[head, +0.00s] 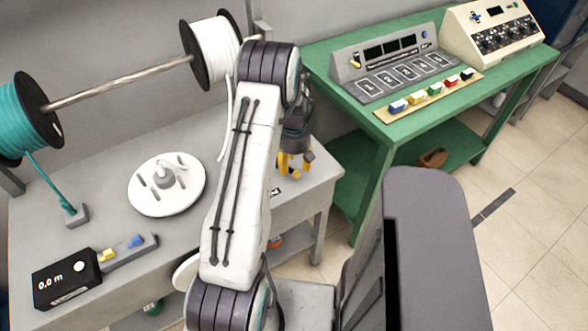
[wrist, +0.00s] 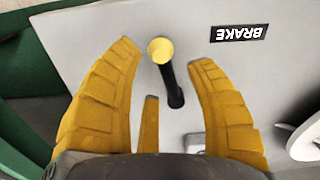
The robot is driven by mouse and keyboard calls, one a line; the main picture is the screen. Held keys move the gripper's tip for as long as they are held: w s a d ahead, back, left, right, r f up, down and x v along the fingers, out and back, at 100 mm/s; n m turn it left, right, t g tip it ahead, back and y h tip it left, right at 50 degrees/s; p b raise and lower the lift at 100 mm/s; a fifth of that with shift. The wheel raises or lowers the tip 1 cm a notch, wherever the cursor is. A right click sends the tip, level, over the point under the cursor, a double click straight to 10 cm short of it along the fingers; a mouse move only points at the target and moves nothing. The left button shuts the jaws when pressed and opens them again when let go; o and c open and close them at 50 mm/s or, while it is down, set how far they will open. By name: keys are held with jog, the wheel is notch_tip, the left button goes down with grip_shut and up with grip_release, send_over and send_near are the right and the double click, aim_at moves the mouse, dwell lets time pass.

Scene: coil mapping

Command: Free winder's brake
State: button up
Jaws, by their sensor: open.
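The brake lever shows in the wrist view as a black stick with a round yellow knob (wrist: 160,51), standing on the grey table top. A black label reading BRAKE (wrist: 239,33) lies beside it, upside down in that view. My gripper (wrist: 168,48) is open, with its yellow fingers on both sides of the lever. The knob lies between the fingertips, and I see no finger touching it. In the head view my gripper (head: 294,163) hangs over the right end of the winder table, and the lever is hidden there. The white winder disc (head: 160,197) sits on this table.
A teal reel (head: 22,118) and a white reel (head: 214,48) hang on a rod behind the table. A black meter box reading 0.0 m (head: 66,278) stands at front left. A green bench (head: 330,60) with instruments stands to the right.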

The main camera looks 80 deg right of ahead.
jog(key=shift+f, duration=1.65)
grip_shut()
